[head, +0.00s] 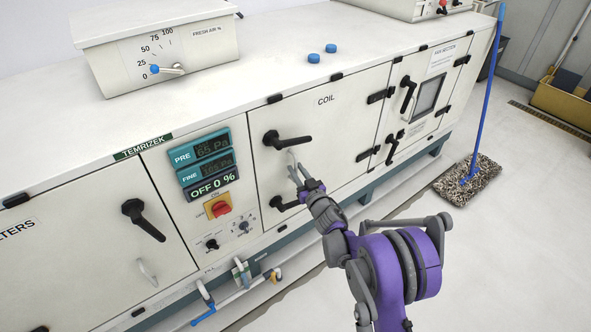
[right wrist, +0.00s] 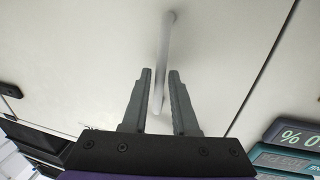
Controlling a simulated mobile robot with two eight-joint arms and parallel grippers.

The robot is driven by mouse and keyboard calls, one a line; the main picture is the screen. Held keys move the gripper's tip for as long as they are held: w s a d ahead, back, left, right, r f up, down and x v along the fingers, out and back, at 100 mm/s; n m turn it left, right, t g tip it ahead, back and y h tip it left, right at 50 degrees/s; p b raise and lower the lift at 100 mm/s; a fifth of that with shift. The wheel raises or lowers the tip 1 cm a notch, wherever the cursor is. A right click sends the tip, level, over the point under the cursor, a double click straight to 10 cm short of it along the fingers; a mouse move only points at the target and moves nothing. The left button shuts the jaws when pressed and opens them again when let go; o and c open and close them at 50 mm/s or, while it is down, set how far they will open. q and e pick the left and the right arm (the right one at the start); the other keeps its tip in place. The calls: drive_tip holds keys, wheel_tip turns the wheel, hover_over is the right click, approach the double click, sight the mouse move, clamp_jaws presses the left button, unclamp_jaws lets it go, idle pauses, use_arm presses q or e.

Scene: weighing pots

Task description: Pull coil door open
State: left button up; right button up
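The coil door (head: 340,128) is a white panel marked COIL, and it looks closed, flush with the cabinet front. Its pale bar handle (head: 291,158) is at the door's left side, between an upper black latch (head: 287,140) and a lower black latch (head: 284,203). My right gripper (head: 298,174) is at this handle. In the right wrist view the fingers (right wrist: 161,72) stand apart on both sides of the handle (right wrist: 166,45), with narrow gaps beside it. The gripper partly hides the handle in the head view. My left gripper is not in view.
A control panel (head: 208,165) is left of the coil door. The filters door (head: 100,235) is farther left. The fan section door (head: 425,95) is to the right. A blue mop (head: 470,172) stands on the floor at right. Pipes and valves (head: 240,270) stick out low at front.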

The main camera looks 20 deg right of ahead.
drive_tip(key=shift+w+a, duration=0.1)
drive_tip(key=shift+w, duration=0.45)
clamp_jaws()
idle(1.1)
